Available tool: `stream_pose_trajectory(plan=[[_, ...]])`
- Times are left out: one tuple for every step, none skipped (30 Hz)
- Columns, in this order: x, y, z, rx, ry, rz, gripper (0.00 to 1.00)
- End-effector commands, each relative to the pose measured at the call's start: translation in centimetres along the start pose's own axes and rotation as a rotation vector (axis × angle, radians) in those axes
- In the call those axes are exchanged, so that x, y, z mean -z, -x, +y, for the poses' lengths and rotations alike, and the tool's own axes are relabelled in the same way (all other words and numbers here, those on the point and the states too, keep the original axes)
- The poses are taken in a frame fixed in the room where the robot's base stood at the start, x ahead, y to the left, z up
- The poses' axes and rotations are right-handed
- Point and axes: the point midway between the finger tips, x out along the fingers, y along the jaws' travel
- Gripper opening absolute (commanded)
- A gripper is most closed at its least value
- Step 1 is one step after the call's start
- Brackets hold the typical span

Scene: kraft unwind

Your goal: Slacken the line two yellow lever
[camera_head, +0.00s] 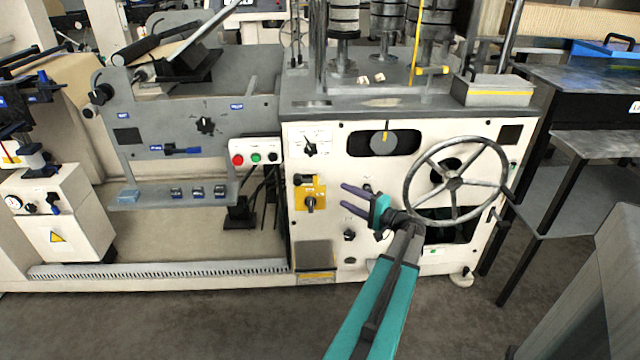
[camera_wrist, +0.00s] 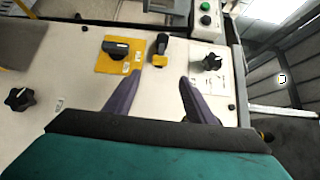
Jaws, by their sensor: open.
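On the white machine front, a small black-handled lever with a yellow part (camera_head: 304,178) sits just above a yellow plate (camera_head: 319,189) that carries a black rotary knob (camera_head: 310,202). In the wrist view the lever (camera_wrist: 161,44) stands ahead of my fingers, between the yellow plate (camera_wrist: 107,66) and a black dial on a white label (camera_wrist: 212,61). I see no "line two" mark that I can read. My gripper (camera_head: 345,197) is open and empty, right of the yellow plate. In the wrist view my gripper (camera_wrist: 160,78) has its fingertips apart, short of the lever.
A large handwheel (camera_head: 454,183) stands out from the panel to the right of my gripper. A black knob (camera_head: 349,235) sits below it. A red and green button box (camera_head: 254,152) is to the left. Another yellow piece (camera_head: 432,71) is on top of the machine.

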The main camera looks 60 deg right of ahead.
Motion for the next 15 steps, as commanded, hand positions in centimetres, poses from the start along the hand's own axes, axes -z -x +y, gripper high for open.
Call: stream_pose_trajectory(plan=[[0.0, -0.5, 0.0, 0.0, 0.0, -0.001, 0.5], [0.0, -0.7, 0.0, 0.0, 0.0, -0.001, 0.5], [0.0, -1.1, 0.0, 0.0, 0.0, -0.001, 0.5], [0.0, -1.4, 0.0, 0.0, 0.0, -0.001, 0.5], [0.0, -1.8, 0.0, 0.0, 0.0, -0.002, 0.5], [0.0, -2.3, 0.0, 0.0, 0.0, -0.002, 0.5], [0.0, -2.7, 0.0, 0.0, 0.001, -0.003, 0.5], [0.0, -3.1, 0.0, -0.001, 0.001, -0.003, 0.5], [0.0, -3.7, 0.0, -0.001, 0.001, -0.002, 0.5], [0.0, -4.1, 0.0, 0.0, 0.001, -0.002, 0.5], [0.0, -4.5, 0.0, 0.0, 0.001, -0.003, 0.5], [0.0, -5.2, 0.0, 0.0, 0.001, -0.003, 0.5], [0.0, -5.6, 0.0, 0.0, 0.0, -0.002, 0.5], [0.1, -6.0, 0.0, 0.0, 0.0, -0.002, 0.5], [0.0, -6.6, 0.0, 0.0, 0.001, -0.002, 0.5]])
